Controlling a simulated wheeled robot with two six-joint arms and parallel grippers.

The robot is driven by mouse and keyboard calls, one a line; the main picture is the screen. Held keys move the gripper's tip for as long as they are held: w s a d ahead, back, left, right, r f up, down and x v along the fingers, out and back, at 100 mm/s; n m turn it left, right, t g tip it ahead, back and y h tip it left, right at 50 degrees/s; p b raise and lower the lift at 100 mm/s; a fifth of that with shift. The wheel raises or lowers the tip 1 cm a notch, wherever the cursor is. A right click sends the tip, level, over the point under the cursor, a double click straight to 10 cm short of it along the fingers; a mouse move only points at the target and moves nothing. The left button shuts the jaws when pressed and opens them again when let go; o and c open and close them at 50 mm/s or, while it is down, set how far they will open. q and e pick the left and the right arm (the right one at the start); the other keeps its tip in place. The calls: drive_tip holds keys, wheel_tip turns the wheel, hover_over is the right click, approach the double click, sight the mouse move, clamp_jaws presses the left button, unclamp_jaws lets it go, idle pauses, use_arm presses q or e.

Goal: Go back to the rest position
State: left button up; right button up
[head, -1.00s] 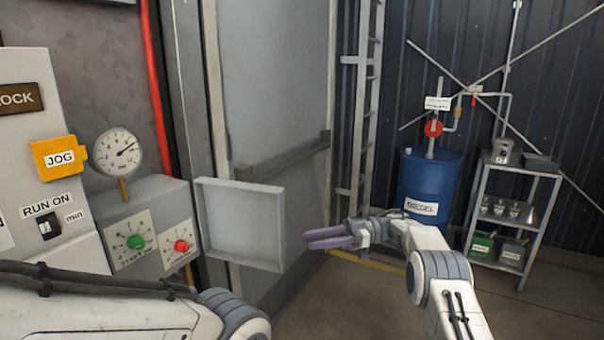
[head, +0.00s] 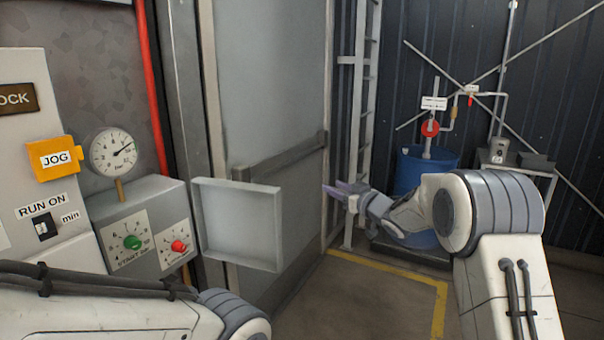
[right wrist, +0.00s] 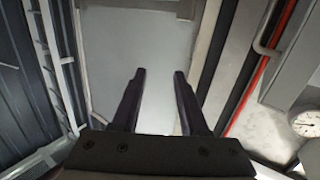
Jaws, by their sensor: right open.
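My right gripper (head: 338,190) is raised in the middle of the head view, in front of the grey door's right edge and the ladder. Its two purple-grey fingers are apart and empty. In the right wrist view the open fingers (right wrist: 158,100) point toward the pale door, with nothing between them. My left arm crosses the bottom left of the head view, but its gripper is out of the picture.
A grey control box (head: 140,225) with green and red knobs stands at the left, its flat cover (head: 238,222) swung open. A pressure gauge (head: 113,152) sits above it. A blue drum (head: 425,168) and metal shelf (head: 515,168) stand behind my right arm. Yellow-lined floor (head: 370,290) is clear.

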drive_tip(key=s+d+f+m+g+h, duration=0.2)
drive_tip(key=s+d+f+m+h, duration=0.2)
drive_tip(key=s+d+f+h, duration=0.3)
drive_tip(key=s+d+f+m+g+h, duration=0.1)
drive_tip(key=s+f+g, duration=0.25)
drive_tip(key=s, duration=0.75)
drive_tip(key=s+f+m+g, duration=0.1)
drive_tip(key=s+f+g, duration=0.3)
drive_tip(key=s, duration=0.7)
drive_tip(key=s+d+f+g+h, duration=0.1)
drive_tip(key=s+f+g, duration=0.3)
drive_tip(key=s, duration=0.7)
drive_tip(key=s+a+r+n, duration=0.3)
drive_tip(key=s+a, duration=0.3)
drive_tip(key=s+a+r+n+g+y, duration=0.1)
drive_tip(key=s+a+r+n, duration=0.2)
drive_tip(key=s+a, duration=0.4)
drive_tip(key=shift+a+n+p, duration=0.3)
drive_tip(key=shift+n+p, duration=0.1)
